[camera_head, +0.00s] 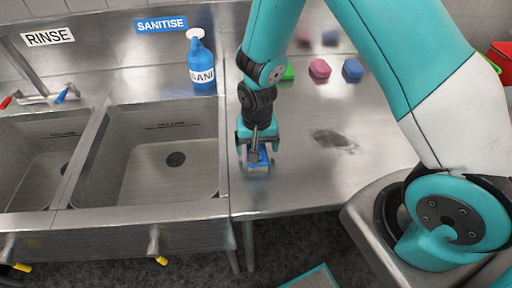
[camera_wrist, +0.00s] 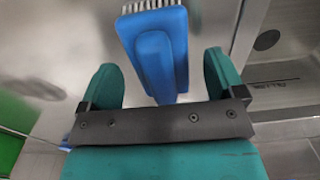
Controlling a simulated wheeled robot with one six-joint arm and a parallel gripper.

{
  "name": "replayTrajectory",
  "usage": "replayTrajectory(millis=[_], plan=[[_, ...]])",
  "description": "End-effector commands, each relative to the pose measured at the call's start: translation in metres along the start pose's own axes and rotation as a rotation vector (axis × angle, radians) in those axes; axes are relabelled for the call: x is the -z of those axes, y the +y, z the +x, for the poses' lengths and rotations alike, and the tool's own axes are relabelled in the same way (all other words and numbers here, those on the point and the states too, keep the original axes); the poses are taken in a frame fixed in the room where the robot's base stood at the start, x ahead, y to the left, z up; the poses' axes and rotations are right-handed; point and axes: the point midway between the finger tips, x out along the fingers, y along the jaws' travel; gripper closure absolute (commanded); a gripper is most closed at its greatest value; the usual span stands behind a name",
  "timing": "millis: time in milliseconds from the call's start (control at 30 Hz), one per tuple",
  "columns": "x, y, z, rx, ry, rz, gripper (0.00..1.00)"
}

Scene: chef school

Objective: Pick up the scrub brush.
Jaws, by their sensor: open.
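The scrub brush (camera_head: 258,164) has a blue body and pale bristles and lies on the steel counter near its front left edge, beside the sink. In the wrist view the brush (camera_wrist: 157,50) stretches from the top edge down between my fingers, its bristles at the top. My gripper (camera_head: 258,150) is open right over the brush, with one teal finger on each side of it. In the wrist view my gripper (camera_wrist: 162,78) shows a gap between each finger and the blue body. The gripper hides part of the brush in the head view.
Two steel sink basins (camera_head: 165,165) lie to the left. A blue sanitiser bottle (camera_head: 201,65) stands behind. Green (camera_head: 288,72), pink (camera_head: 319,69) and blue (camera_head: 352,69) blocks sit at the counter's back. A dark smear (camera_head: 334,139) marks the otherwise clear counter (camera_head: 310,180).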

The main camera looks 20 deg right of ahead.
Motion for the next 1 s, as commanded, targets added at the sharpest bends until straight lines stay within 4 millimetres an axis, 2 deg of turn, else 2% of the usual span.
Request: replayTrajectory(millis=[200,400,433,667,733,767,1000], plan=[[0.001,-0.001,0.018,0.001,0.001,-0.001,0.12],[0.001,-0.001,0.02,0.001,0.001,-0.001,0.12],[0.001,-0.001,0.02,0.001,0.001,-0.001,0.14],[0.001,-0.001,0.019,0.001,0.001,-0.001,0.67],[0.001,-0.001,0.019,0.001,0.002,-0.001,0.67],[0.001,-0.001,0.019,0.001,0.002,-0.001,0.71],[0.001,-0.001,0.017,0.002,0.003,-0.001,0.71]])
